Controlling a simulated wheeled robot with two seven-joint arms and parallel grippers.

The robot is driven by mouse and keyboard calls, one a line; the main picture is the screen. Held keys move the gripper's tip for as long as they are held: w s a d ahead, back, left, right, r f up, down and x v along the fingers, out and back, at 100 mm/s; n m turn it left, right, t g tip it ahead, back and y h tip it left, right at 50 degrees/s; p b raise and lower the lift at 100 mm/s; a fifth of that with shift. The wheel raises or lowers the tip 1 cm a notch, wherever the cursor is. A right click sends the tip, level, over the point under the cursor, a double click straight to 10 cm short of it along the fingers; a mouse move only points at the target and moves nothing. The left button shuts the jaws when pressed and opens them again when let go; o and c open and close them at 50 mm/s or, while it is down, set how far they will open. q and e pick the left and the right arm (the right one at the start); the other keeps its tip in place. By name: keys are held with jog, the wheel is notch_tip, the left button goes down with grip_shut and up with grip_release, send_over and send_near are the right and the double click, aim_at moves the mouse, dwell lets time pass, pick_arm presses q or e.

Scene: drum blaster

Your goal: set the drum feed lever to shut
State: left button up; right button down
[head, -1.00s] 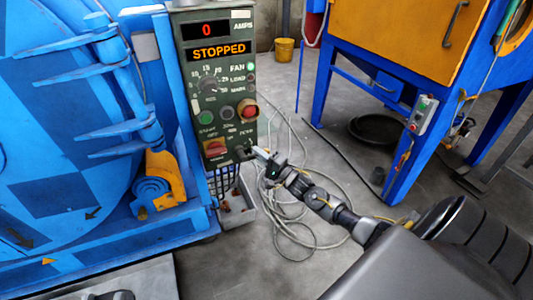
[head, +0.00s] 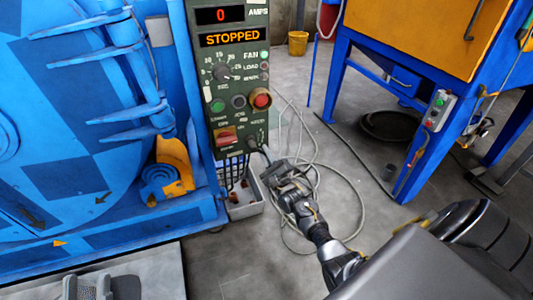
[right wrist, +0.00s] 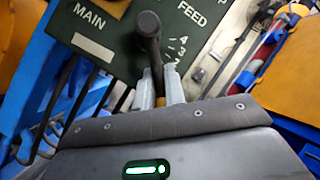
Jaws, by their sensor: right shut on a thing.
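The drum feed lever (right wrist: 149,28) is a dark lever with a rounded knob, under the FEED lettering on the green control panel (right wrist: 110,35). A scale with numbers 4, 3 and 2 is beside it. My right gripper (right wrist: 160,84) is at the lever, its two pale fingers on either side of the shaft and shut on it. In the head view the right gripper (head: 266,160) reaches the panel's lower right corner and partly hides the lever. The display (head: 233,37) reads STOPPED and 0 amps.
The blue drum machine (head: 60,130) stands left of the panel. A red MAIN switch (head: 226,136) is close left of the lever. Loose cables (head: 315,185) lie on the floor.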

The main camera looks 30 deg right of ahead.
jog(key=shift+a+f+m, duration=0.1)
jog(key=shift+f+m, duration=0.05)
jog(key=shift+m, duration=0.15)
jog(key=c, duration=1.5)
grip_release()
